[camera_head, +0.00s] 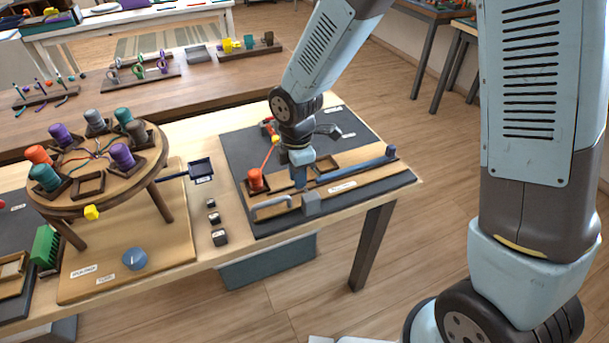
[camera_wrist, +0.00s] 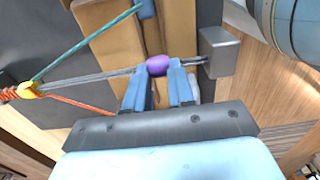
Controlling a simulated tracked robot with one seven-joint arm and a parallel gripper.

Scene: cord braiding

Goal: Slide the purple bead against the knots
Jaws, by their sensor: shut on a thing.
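The purple bead (camera_wrist: 157,65) sits between the two blue fingertips of my gripper (camera_wrist: 157,76) in the wrist view. My gripper is shut on it. Grey cords run from the bead left to a yellow piece (camera_wrist: 28,90) and right towards a grey block (camera_wrist: 219,52). Orange-red knots (camera_wrist: 8,95) show at the left edge, beyond the yellow piece. The bead is apart from the knots and much nearer the grey block. In the head view my gripper (camera_head: 299,186) is low over the wooden board, and the bead is hidden there.
A teal cord (camera_wrist: 85,45) and a loose orange cord (camera_wrist: 70,103) spread from the yellow piece. A round braiding stand (camera_head: 128,190) with several spools is left.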

